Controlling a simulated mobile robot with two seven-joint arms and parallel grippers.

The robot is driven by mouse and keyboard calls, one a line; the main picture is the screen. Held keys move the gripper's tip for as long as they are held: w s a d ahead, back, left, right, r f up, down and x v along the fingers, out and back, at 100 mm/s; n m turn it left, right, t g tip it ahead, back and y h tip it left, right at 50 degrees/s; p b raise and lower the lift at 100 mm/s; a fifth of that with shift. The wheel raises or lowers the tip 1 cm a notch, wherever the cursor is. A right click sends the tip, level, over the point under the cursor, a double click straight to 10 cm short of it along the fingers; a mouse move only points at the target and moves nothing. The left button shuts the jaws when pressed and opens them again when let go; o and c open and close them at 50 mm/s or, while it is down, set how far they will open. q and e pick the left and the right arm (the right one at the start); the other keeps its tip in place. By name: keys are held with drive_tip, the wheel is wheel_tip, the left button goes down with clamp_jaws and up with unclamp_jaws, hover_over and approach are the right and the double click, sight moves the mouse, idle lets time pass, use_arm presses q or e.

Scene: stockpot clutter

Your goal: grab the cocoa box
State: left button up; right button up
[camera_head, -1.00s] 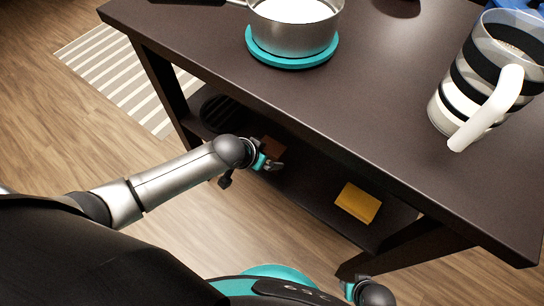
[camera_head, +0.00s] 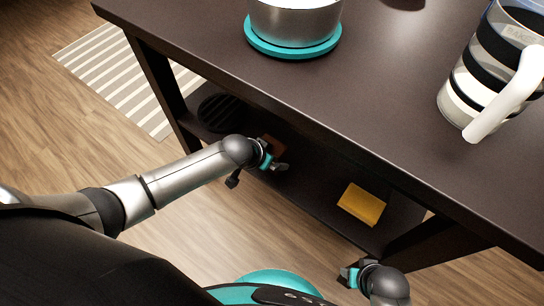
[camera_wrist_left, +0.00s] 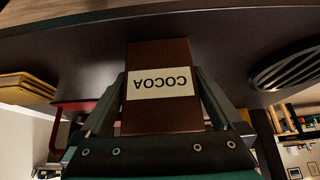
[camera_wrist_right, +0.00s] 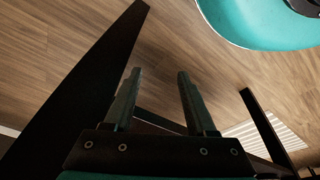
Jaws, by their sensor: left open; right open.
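The cocoa box (camera_head: 273,145), brown, stands on the lower shelf of the dark table, partly hidden by my left gripper in the head view. In the left wrist view, which is upside down, the cocoa box (camera_wrist_left: 160,62) shows its white COCOA label. My left gripper (camera_head: 274,163) is open, with its fingers on either side of the box; whether they touch it I cannot tell. My right gripper (camera_head: 350,274) is open and empty, low near the table's right leg.
A yellow item (camera_head: 361,204) lies on the lower shelf (camera_head: 310,190) to the right. A dark slatted object (camera_head: 220,112) is at the shelf's left. The tabletop (camera_head: 350,105) overhangs, bearing a pot (camera_head: 295,25) on a teal trivet (camera_head: 292,50) and a striped jug (camera_head: 480,75).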

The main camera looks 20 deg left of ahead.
use_arm(q)
drive_tip(key=shift+w+d+f+b, duration=0.1)
drive_tip(key=shift+w+f+b, duration=0.25)
drive_tip(key=shift+f, duration=0.25)
use_arm(e)
drive_tip(key=shift+w+a+r, duration=0.1)
drive_tip(key=shift+w+r, duration=0.45)
drive_tip(key=shift+r, duration=0.35)
use_arm(q)
drive_tip(key=shift+c, duration=0.4)
drive_tip(key=c, duration=1)
drive_tip(key=shift+c, duration=0.6)
drive_tip(key=shift+r, duration=0.15)
